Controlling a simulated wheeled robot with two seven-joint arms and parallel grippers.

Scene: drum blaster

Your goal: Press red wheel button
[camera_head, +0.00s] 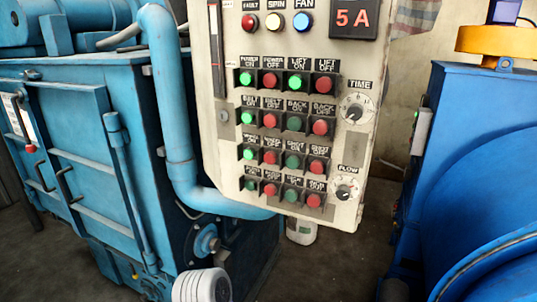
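The pale control panel (230,180) hangs in the middle, tilted slightly in the picture. It carries rows of green and red buttons under small dark labels. In the third row, the red button second from the left (269,157) sits under a label that seems to read wheel off; the print is blurred. The green button (248,154) to its left looks lit. Nothing covers either button. Neither of my grippers shows in this view, so their openings cannot be seen.
A blue pipe (178,130) bends down beside and below the panel's left side. A blue machine (80,160) stands left and another blue machine (480,180) stands right. Two dials, time (355,108) and flow (345,188), are at the panel's right edge. Space before the buttons looks clear.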

